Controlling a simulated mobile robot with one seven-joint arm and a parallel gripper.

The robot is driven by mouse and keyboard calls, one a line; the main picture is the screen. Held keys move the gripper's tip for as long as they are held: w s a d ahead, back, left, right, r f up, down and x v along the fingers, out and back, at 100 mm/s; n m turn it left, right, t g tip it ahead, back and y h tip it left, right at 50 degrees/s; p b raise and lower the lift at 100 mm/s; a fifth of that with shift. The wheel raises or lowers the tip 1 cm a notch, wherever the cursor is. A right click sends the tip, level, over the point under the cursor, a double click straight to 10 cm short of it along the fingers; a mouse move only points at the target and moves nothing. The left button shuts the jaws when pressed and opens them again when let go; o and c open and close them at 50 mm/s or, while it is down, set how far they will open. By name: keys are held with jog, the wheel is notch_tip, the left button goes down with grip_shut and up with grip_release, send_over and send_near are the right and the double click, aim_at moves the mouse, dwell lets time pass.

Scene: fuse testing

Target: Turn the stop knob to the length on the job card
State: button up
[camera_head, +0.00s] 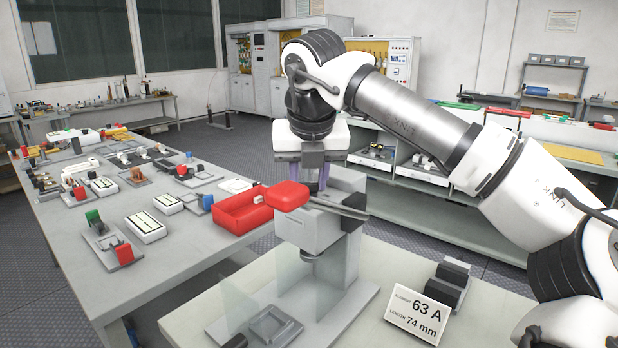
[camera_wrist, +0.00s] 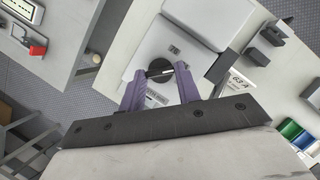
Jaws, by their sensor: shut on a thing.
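In the wrist view, the purple fingers of my gripper (camera_wrist: 161,76) are shut on the dark round stop knob (camera_wrist: 160,66), one finger on each side. A light mark shows on the knob; its reading is too small to tell. In the head view the knob is hidden behind the gripper and lever. The job card (camera_head: 415,318) reads 63 A, length 74 mm; it also shows in the wrist view (camera_wrist: 234,83).
A dark grey block holder (camera_head: 447,285) stands behind the card. Clear guard panels (camera_head: 290,285) stand at the press front. A red bin (camera_head: 245,212) and several fuse parts lie on the left bench (camera_head: 60,250). The near bench's right front is mostly free.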

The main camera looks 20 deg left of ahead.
jog(key=o, duration=1)
jog(key=p+v, duration=0.1)
jog(key=v, duration=1.2)
jog(key=shift+s+d+r, duration=0.1)
jog(key=shift+s+r, duration=0.1)
jog(key=shift+r, duration=0.15)
